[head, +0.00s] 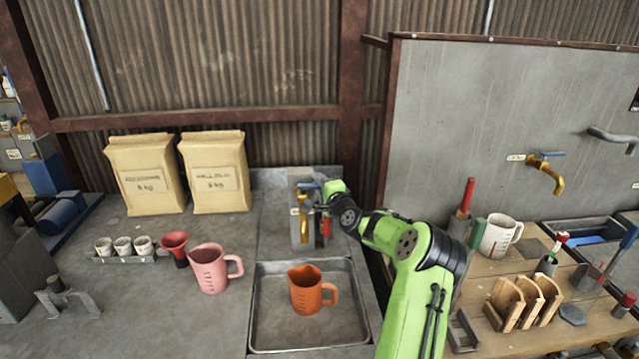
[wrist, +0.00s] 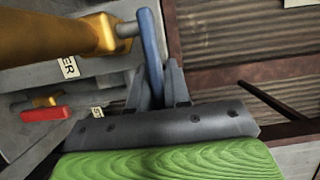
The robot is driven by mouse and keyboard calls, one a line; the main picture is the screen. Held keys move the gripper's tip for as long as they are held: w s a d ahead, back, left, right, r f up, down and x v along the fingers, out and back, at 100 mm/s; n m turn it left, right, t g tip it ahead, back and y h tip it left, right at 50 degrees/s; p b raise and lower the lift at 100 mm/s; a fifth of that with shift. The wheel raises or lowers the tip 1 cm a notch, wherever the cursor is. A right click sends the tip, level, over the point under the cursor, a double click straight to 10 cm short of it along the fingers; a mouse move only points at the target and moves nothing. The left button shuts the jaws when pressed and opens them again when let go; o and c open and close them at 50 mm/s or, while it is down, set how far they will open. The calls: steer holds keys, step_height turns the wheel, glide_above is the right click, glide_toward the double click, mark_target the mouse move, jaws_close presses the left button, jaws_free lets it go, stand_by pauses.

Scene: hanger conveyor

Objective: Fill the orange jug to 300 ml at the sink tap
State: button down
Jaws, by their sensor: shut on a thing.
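The orange jug (head: 306,290) stands upright in the shallow metal sink (head: 262,325), its handle to the right. Its water level cannot be made out. The brass tap (head: 304,229) is on the grey block behind the jug; in the wrist view its large brass body (wrist: 50,36) shows close up beside a label ending in "ER". My gripper (head: 322,184) is at the top of the tap. In the wrist view its grey fingers (wrist: 160,88) are shut on the tap's blue lever (wrist: 150,42). No water stream can be made out.
A red-handled valve (wrist: 45,114) sits near the blue lever. A pink jug (head: 209,270) and a red funnel (head: 174,246) stand left of the sink. Two paper sacks (head: 215,172) are behind. A wooden bench with a white jug (head: 499,237) is at right.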

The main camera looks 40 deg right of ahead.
steer(key=m+h, duration=0.1)
steer(key=m+g+h+p, duration=0.1)
steer(key=shift+s+a+r+h, duration=0.1)
steer(key=shift+s+a+h, duration=0.25)
steer(key=shift+h, duration=0.05)
steer(key=p, duration=0.1)
steer(key=m+g+h+p, duration=0.1)
steer(key=shift+s+a+r+h+p, duration=0.1)
steer(key=shift+s+a+h+p, duration=0.05)
steer(key=shift+s+h+p, duration=0.15)
steer(key=g+h+p, duration=0.1)
steer(key=p, duration=0.1)
steer(key=m+p, duration=0.1)
steer(key=p, duration=0.1)
steer(key=shift+s+a+m+g+h, duration=0.2)
steer(key=shift+a+m+g+h, duration=0.1)
steer(key=shift+g+h, duration=0.1)
steer(key=shift+p, duration=0.4)
steer(key=shift+s+f, duration=0.1)
steer(key=shift+f, duration=0.2)
steer(key=c, duration=1.2)
jaws_free()
steer(key=shift+o, duration=0.2)
steer(key=p+v, duration=0.4)
steer(key=v, duration=1.1)
steer(key=shift+a, duration=0.45)
